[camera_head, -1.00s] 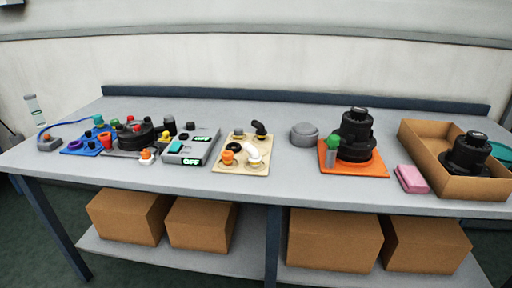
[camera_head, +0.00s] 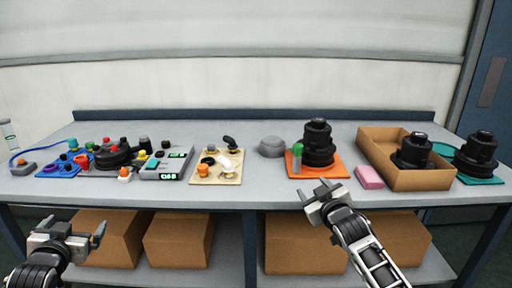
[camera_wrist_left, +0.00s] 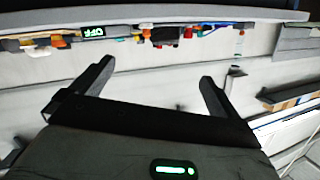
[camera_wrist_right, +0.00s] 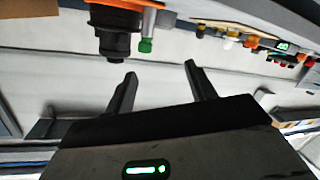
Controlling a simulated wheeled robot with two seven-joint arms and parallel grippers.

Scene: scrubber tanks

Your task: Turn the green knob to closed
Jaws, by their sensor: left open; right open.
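A green knob (camera_head: 297,150) tops a short grey post on the orange plate (camera_head: 331,172), beside a black stacked tank (camera_head: 318,143). In the right wrist view the green knob (camera_wrist_right: 146,45) hangs beyond the fingers, next to the black tank (camera_wrist_right: 116,42). I cannot tell its setting. Another small green part (camera_head: 90,145) is on the blue plate at the left. My right gripper (camera_head: 316,188) is open and empty, at the table's front edge below the orange plate. My left gripper (camera_head: 76,228) is open and empty, low at the left, in front of the table.
A cream plate (camera_head: 230,178) with small fittings and a grey box (camera_head: 165,165) with a green display stand left of centre. A grey round lump (camera_head: 272,146), a pink block (camera_head: 369,177) and a cardboard box (camera_head: 437,180) stand near the orange plate. A teal plate (camera_head: 480,179) holds another tank.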

